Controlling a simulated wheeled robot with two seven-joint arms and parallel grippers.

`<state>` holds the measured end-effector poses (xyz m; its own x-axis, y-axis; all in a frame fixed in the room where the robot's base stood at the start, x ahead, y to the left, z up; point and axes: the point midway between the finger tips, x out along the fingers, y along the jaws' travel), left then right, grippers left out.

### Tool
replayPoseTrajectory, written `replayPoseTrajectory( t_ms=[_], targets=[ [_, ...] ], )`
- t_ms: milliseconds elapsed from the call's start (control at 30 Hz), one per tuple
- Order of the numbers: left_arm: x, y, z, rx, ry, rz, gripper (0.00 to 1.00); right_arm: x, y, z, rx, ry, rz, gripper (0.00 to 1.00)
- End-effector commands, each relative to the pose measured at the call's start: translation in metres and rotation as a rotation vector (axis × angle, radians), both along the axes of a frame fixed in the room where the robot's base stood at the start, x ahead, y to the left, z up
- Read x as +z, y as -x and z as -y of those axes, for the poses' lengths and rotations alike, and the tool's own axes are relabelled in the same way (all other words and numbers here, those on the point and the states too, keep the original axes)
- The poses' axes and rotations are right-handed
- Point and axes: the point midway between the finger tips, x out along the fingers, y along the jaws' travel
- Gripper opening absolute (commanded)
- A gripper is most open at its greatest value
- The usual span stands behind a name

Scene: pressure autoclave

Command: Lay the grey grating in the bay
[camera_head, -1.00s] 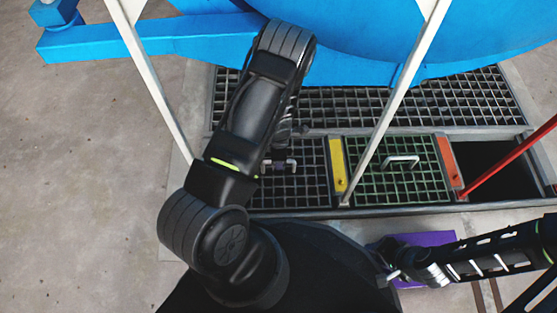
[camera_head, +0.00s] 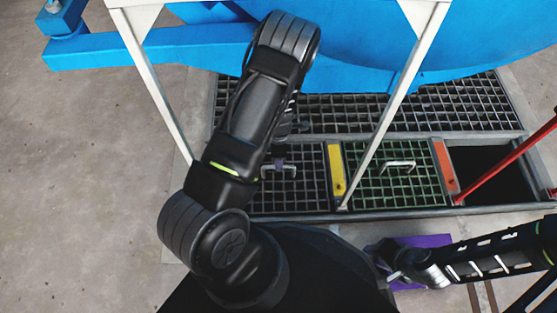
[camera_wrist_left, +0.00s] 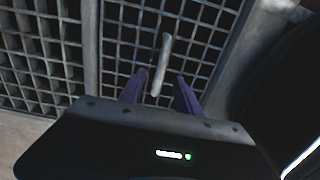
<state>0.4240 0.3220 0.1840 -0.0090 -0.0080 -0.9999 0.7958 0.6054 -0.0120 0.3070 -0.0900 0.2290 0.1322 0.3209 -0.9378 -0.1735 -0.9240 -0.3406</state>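The grey grating (camera_head: 305,190) lies flat in the left bay, left of the yellow bar, partly hidden by my left arm. Its light bar handle (camera_head: 287,167) stands up from it. My left gripper (camera_head: 279,163) is at this handle, mostly hidden by the arm. In the left wrist view its two purple fingers (camera_wrist_left: 160,92) are spread, with the handle (camera_wrist_left: 161,65) between them and visible gaps on both sides. The grating's mesh (camera_wrist_left: 195,45) shows beyond them. My right gripper (camera_head: 388,263) is low at the right, over the floor; its finger opening is unclear.
A green grating (camera_head: 405,187) with a handle fills the middle bay, between the yellow bar (camera_head: 337,168) and an orange bar (camera_head: 446,167). The right bay (camera_head: 490,170) is open and dark. White legs and a red rod (camera_head: 505,163) cross the view. A purple flat thing (camera_head: 428,240) lies below.

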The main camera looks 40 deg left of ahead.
Motion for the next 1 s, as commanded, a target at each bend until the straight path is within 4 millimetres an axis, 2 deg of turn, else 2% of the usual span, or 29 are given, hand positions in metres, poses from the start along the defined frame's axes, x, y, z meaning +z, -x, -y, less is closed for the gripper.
replayPoseTrajectory(
  t_ms=[33,167,1000],
  targets=[
    [0.0103,0.0000,0.0003,-0.001,0.000,0.000,0.40,0.0069,0.0006,0.0002,0.001,0.000,-0.002,0.36],
    [0.0177,-0.0002,0.0004,0.000,0.001,0.000,0.40,0.0097,0.0015,0.0004,0.001,-0.001,-0.004,0.36],
    [0.0173,-0.0001,0.0001,0.000,0.000,0.000,0.40,0.0088,0.0017,0.0003,0.002,-0.001,-0.005,0.36]
  ],
)
